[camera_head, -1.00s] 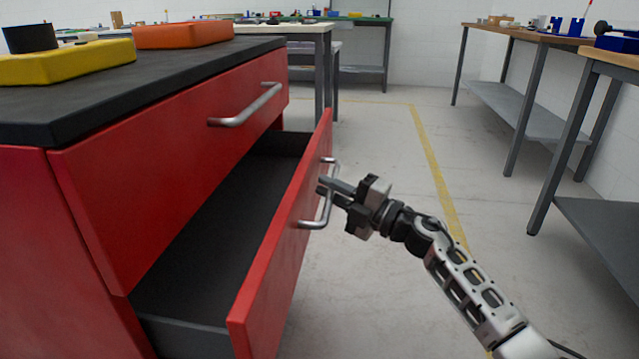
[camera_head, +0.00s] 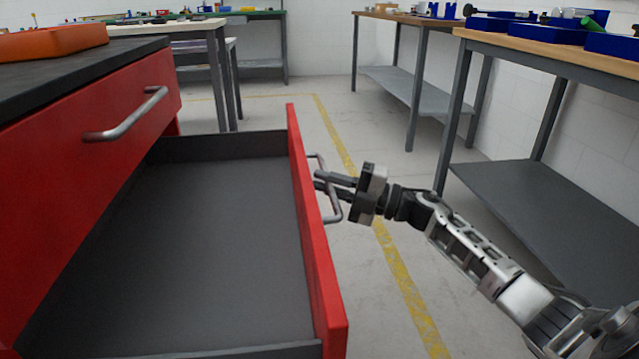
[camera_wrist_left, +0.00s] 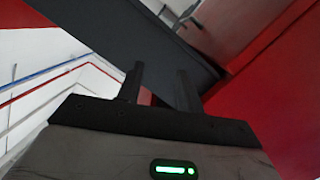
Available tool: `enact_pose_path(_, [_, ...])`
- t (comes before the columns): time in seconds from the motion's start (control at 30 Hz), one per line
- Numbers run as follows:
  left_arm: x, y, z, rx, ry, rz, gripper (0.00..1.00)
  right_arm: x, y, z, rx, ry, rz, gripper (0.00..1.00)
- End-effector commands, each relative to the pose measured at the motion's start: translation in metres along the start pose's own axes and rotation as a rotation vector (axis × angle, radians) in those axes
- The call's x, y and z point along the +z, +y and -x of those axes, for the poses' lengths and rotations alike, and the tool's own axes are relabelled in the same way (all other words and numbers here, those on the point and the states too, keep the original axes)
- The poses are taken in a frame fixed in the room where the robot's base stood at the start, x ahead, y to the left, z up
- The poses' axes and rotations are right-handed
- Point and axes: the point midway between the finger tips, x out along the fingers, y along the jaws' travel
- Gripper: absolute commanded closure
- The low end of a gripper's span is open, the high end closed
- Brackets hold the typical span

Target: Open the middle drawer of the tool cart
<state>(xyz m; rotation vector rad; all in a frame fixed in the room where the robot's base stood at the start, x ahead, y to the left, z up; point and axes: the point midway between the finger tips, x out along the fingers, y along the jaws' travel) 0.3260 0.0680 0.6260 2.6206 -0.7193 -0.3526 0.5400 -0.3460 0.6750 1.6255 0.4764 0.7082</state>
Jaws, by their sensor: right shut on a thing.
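The red tool cart stands at the left of the head view, with its upper drawer (camera_head: 60,150) shut. The drawer below it, the middle drawer (camera_head: 317,240), is pulled far out, and its dark grey inside looks empty. My right gripper (camera_head: 322,182) is shut on that drawer's metal handle (camera_head: 333,205), on the outer side of the red front. My left gripper is out of the head view. In the left wrist view its two dark fingers (camera_wrist_left: 160,88) stand apart with nothing between them, close to dark and red surfaces.
An orange block (camera_head: 52,41) lies on the cart's black top (camera_head: 90,70). A workbench (camera_head: 560,42) with blue trays and a grey lower shelf stands at the right. Bare floor with a yellow line (camera_head: 400,280) lies between the drawer and the bench.

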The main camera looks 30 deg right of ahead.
Motion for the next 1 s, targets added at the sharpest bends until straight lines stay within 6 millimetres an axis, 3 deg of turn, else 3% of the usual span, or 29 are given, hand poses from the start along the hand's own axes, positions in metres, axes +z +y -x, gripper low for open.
enact_pose_path(0.2, [-0.004, 0.001, -0.001, 0.004, 0.01, -0.006, 0.64, 0.0, 0.0, 0.0, -0.001, -0.001, -0.001, 1.0])
enact_pose_path(0.23, [-0.004, 0.001, -0.001, 0.004, 0.011, -0.006, 0.64, 0.0, 0.0, 0.0, -0.001, -0.002, -0.001, 0.79])
enact_pose_path(0.3, [-0.005, 0.001, -0.002, 0.005, 0.013, -0.007, 0.64, 0.0, 0.0, 0.0, -0.001, -0.002, -0.001, 0.66])
enact_pose_path(0.67, [-0.006, 0.001, -0.001, 0.004, 0.012, -0.009, 0.64, 0.0, -0.001, 0.005, -0.002, -0.003, -0.002, 0.66])
enact_pose_path(0.87, [-0.008, 0.001, 0.0, -0.01, 0.002, -0.029, 0.64, 0.0, -0.001, 0.039, -0.006, -0.005, -0.003, 0.66])
enact_pose_path(1.0, [-0.004, -0.001, 0.001, -0.027, -0.021, -0.044, 0.64, 0.0, 0.0, 0.074, -0.006, -0.005, -0.004, 0.66])
